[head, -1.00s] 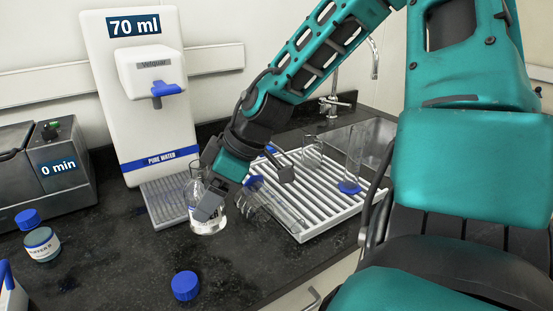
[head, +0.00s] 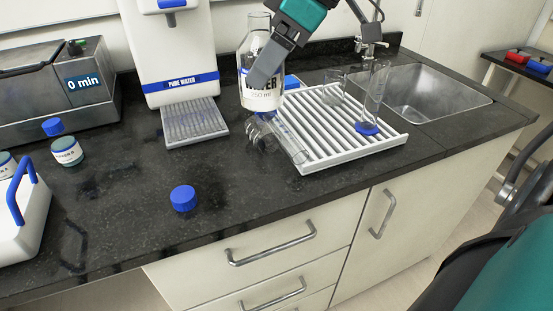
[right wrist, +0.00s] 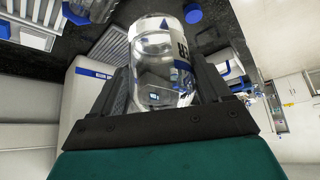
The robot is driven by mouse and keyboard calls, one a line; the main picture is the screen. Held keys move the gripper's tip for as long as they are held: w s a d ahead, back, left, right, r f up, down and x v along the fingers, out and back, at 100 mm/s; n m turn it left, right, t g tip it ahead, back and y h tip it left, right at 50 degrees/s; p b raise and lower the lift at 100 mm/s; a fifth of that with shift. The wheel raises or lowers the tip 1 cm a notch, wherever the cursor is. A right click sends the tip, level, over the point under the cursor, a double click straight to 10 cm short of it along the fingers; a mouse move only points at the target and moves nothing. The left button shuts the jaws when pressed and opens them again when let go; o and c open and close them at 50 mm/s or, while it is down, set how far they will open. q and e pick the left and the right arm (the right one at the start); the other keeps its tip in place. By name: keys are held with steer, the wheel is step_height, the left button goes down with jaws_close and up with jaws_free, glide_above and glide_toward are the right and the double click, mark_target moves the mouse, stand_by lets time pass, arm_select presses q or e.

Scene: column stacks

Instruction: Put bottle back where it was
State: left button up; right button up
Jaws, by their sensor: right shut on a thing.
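A clear glass bottle (head: 259,97) with a white label reading WATER 250 ml is held upright above the counter, left of the drying rack. My right gripper (head: 268,62) is shut on it from above and behind, its arm coming in from the top. In the right wrist view the bottle (right wrist: 157,65) sits between the two dark fingers. A blue cap (head: 184,199) lies on the open counter in front. My left gripper does not show.
A white drying rack (head: 340,140) holds glassware, with a cylinder lying along its left edge. A water dispenser (head: 165,50) with a grey drip tray (head: 193,131) stands behind left. A sink (head: 430,95) is right. Small jars and a white carrier (head: 22,215) stand left. Counter around the blue cap is clear.

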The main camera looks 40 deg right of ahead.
step_height(320, 180, down, 17)
steer(key=shift+r+b, duration=0.15)
steer(key=shift+b, duration=0.95)
steer(key=shift+w+f, duration=0.1)
steer(key=shift+f, duration=0.1)
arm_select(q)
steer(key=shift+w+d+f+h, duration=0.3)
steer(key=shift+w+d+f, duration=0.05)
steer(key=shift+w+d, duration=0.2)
arm_select(e)
steer(key=shift+f, duration=0.15)
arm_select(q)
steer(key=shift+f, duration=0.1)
arm_select(e)
steer(key=o, duration=1.3)
steer(key=shift+o, duration=0.2)
